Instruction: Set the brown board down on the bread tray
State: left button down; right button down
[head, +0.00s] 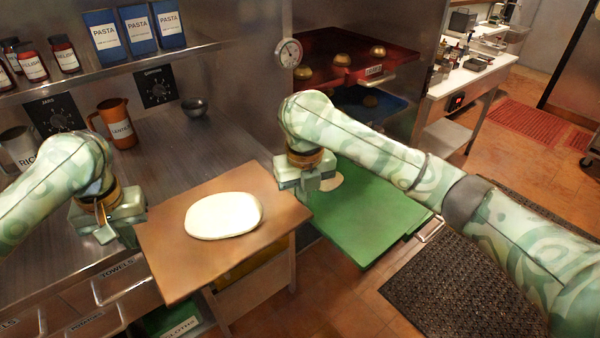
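The brown board (180,262) is a flat square panel at lower centre, with a white oval piece of dough (223,215) lying on it. My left gripper (106,232) is at the board's back left corner and my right gripper (309,186) at its back right edge. Both appear shut on the board, though the fingertips' contact is mostly hidden. The board is above a low wooden stand (293,268); any gap between them is hidden. I cannot tell for sure which tray is the bread tray. A red tray (390,60) with several round buns and a small label sits in the rack.
A green tray (370,225) sticks out beside the board under my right arm. A blue tray (395,106) is under the red one. A dark mat (455,285) lies on the floor.

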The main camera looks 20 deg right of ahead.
aim_at(373, 198)
jog(key=i+l, duration=0.1)
jog(key=l, duration=1.4)
jog(key=i+l, duration=0.15)
jog(key=l, duration=0.55)
jog(key=i+l, duration=0.1)
jog(key=l, duration=0.65)
